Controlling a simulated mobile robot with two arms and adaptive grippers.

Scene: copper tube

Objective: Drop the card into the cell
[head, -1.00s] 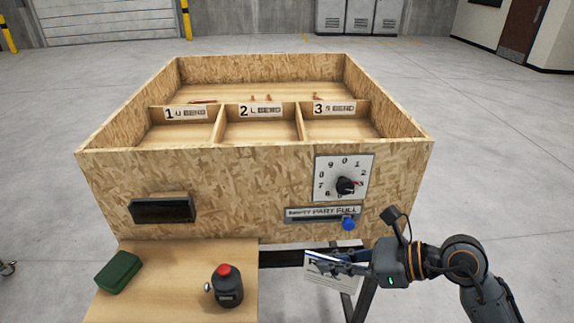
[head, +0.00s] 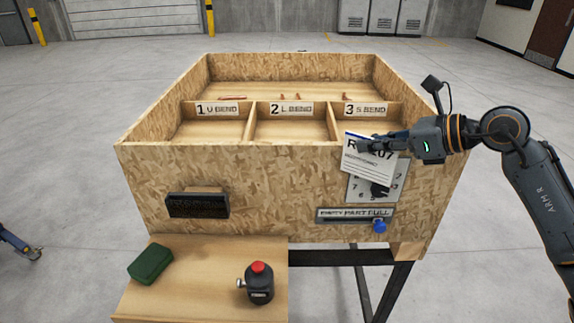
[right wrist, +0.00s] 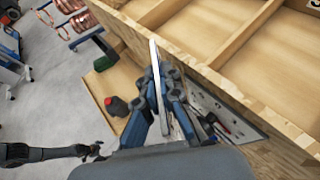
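A white card (head: 368,165) with dark print hangs tilted in front of the box's front wall, near cell 3. My right gripper (head: 372,146) is shut on its upper part. In the right wrist view the card (right wrist: 157,75) shows edge-on between the fingers (right wrist: 160,95), beside the wall's top edge. The cells are labelled 1 U bend (head: 217,109), 2 L bend (head: 291,108) and 3 S bend (head: 365,110). My left gripper (right wrist: 96,151) shows small at the lower left of the right wrist view; its opening is unclear.
The wooden box (head: 240,165) has a dial (head: 362,188), partly hidden by the card, a slotted plate (head: 355,213) and a blue knob (head: 379,226). A green block (head: 150,263) and a red-topped device (head: 259,282) stand on the front shelf (head: 205,285). Copper pieces lie behind the cells.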

